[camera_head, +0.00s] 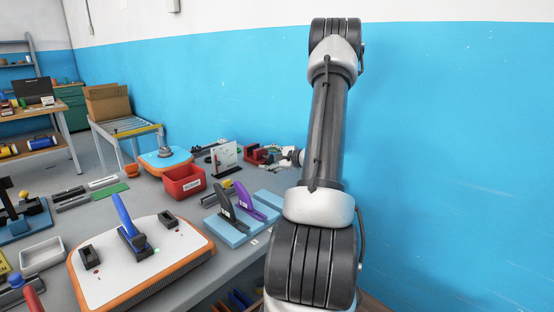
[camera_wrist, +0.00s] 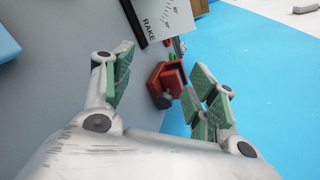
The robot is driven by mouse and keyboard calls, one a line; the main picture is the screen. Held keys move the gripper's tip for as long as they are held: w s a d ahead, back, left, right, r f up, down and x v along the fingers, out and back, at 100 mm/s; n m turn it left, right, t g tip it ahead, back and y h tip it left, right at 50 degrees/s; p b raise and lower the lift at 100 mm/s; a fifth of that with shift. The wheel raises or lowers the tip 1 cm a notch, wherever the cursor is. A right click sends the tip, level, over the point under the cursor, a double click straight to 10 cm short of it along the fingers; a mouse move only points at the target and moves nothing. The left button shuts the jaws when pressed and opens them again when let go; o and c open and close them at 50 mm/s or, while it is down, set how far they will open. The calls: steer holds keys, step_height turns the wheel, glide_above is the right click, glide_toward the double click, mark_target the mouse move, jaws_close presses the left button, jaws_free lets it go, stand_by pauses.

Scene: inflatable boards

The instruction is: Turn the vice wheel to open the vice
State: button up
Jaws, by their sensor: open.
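The red vice (camera_wrist: 170,76) sits on the grey bench and shows between my fingers in the wrist view. A dark grey round part, seemingly the vice wheel (camera_wrist: 162,101), is on its side nearest the camera. My gripper (camera_wrist: 158,72) is open, with green-padded fingers on either side of the vice. No contact shows, and the distance to the wheel is hard to judge. In the head view the vice (camera_head: 257,156) is small at the far end of the bench, with my gripper (camera_head: 293,156) just to its right. The wheel cannot be made out there.
A white panel marked RAKE (camera_wrist: 163,18) stands beside the vice; it also shows in the head view (camera_head: 224,157). A red bin (camera_head: 184,182) and a blue block with upright handles (camera_head: 238,228) are on the bench nearer. The blue wall (camera_head: 450,150) is close on the right.

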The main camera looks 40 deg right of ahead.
mark_target(271, 157)
steer(key=w+g, duration=0.1)
steer(key=w+g+y, duration=0.1)
steer(key=w, duration=0.1)
steer(key=w+d+g+y, duration=0.1)
steer(key=w, duration=0.1)
steer(key=shift+f+m, duration=0.4)
steer(key=d+r+m+g+h, duration=0.1)
steer(key=d+m+g+h, duration=0.15)
steer(key=d+m, duration=0.55)
steer(key=w+f, duration=0.1)
steer(key=f, duration=0.1)
steer(key=w+d+f+m, duration=0.1)
steer(key=w+f, duration=0.1)
steer(key=w+f+m, duration=0.1)
steer(key=w, duration=0.1)
steer(key=shift+w+d+f+h, duration=0.2)
steer(key=shift+w+f+h, duration=0.05)
steer(key=shift+f, duration=0.15)
steer(key=shift+c, duration=0.2)
steer(key=shift+a, duration=0.1)
steer(key=c, duration=1)
